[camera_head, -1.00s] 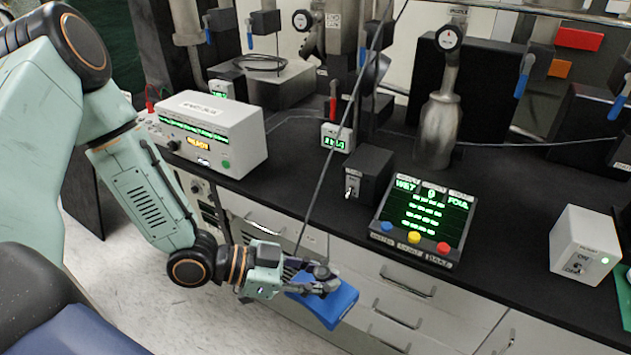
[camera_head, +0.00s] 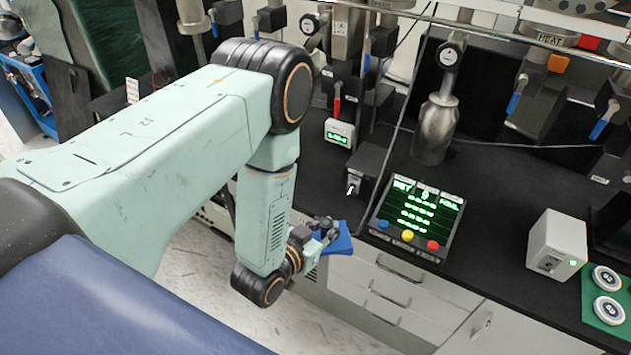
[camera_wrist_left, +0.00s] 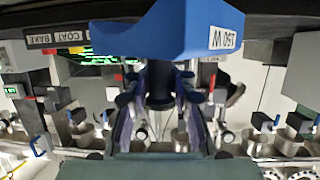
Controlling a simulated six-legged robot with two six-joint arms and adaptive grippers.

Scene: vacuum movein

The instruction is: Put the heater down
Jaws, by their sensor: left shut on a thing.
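The heater is a blue block (camera_head: 341,243) held at the front edge of the black bench, beside the drawer fronts. In the left wrist view it is a blue body (camera_wrist_left: 165,32) with a "150 W" label, filling the top middle. My left gripper (camera_head: 326,231) is shut on the heater; its fingers (camera_wrist_left: 160,95) also show below the heater in the wrist view. The gripper covers part of the heater in the head view. I cannot tell whether it touches the bench. My right gripper is not in view.
A small black switch box (camera_head: 366,171) and a control panel with green readouts (camera_head: 419,214) stand close to the heater. A metal flask (camera_head: 435,130) is behind. A white switch box (camera_head: 556,244) and green mat (camera_head: 594,285) lie right. A thin cord (camera_head: 400,112) hangs over the bench.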

